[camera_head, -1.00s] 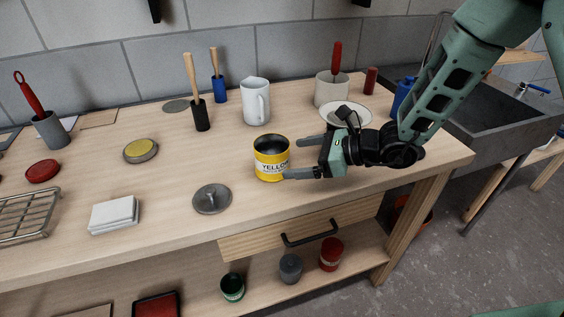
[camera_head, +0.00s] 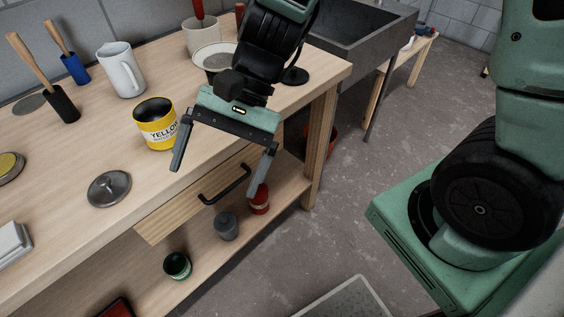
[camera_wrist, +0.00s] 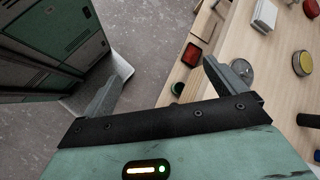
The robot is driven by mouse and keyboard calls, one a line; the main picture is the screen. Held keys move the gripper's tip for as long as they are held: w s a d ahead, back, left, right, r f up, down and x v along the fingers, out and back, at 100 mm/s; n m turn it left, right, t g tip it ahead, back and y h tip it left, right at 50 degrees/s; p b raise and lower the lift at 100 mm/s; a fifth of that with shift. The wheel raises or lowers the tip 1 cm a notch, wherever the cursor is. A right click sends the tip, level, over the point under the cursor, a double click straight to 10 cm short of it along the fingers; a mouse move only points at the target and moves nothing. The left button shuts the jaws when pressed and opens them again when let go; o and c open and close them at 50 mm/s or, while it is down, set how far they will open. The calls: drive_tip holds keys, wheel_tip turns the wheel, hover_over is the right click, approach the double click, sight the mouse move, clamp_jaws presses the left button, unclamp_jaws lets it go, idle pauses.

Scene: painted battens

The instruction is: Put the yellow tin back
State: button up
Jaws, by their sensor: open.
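The yellow tin (camera_head: 153,127) stands upright and open-topped on the wooden bench, its label facing front. My gripper (camera_head: 213,182) is open and empty, pointing down at the bench's front edge, right of and in front of the tin. Its left finger is close to the tin in the picture; I cannot tell if they touch. In the wrist view my gripper (camera_wrist: 163,72) has nothing between its fingers, and the tin is not seen. On the lower shelf stand a green tin (camera_head: 177,266), a grey tin (camera_head: 226,227) and a red tin (camera_head: 259,199).
A round metal lid (camera_head: 109,188) lies left of the tin. A white mug (camera_head: 121,70) and wooden-handled tools stand behind it. A drawer with a black handle (camera_head: 224,186) is below the bench top. The sink (camera_head: 352,38) is at the right; open floor lies in front.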

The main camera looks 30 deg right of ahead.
drive_tip(key=s+d+r+n+t+h, duration=0.2)
drive_tip(key=s+d+n+t+h, duration=0.2)
drive_tip(key=n, duration=0.9)
drive_tip(key=s+d+h, duration=0.2)
drive_tip(key=d+h, duration=0.1)
drive_tip(key=shift+s+d+n, duration=0.15)
drive_tip(key=shift+n, duration=0.25)
